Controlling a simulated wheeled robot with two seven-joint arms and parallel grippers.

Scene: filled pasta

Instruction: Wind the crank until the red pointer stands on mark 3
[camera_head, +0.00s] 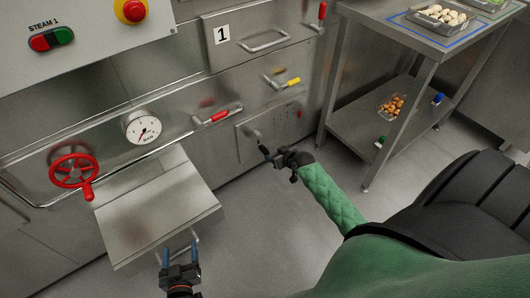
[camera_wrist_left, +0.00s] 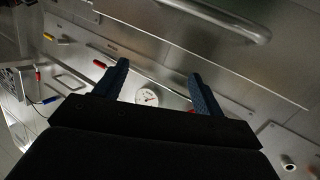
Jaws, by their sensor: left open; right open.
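A steel panel (camera_head: 245,153) low on the machine front carries a grey crank-like handle (camera_head: 257,134), a few small dark marks and a small red piece (camera_head: 299,114) that may be the pointer. The mark numbers are too small to read. My right gripper (camera_head: 266,152), at the end of the green-sleeved arm, is open just below the handle; whether it touches cannot be told. My left gripper (camera_head: 179,250) is open and empty below the steel shelf's front edge. Its blue fingers also show in the left wrist view (camera_wrist_left: 158,70).
A red handwheel (camera_head: 73,170) and a round gauge (camera_head: 142,127) are at left, above the projecting steel shelf (camera_head: 160,205). A red lever (camera_head: 217,117) and a yellow lever (camera_head: 283,82) stick out. A two-level steel table (camera_head: 345,120) stands right. Floor between is clear.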

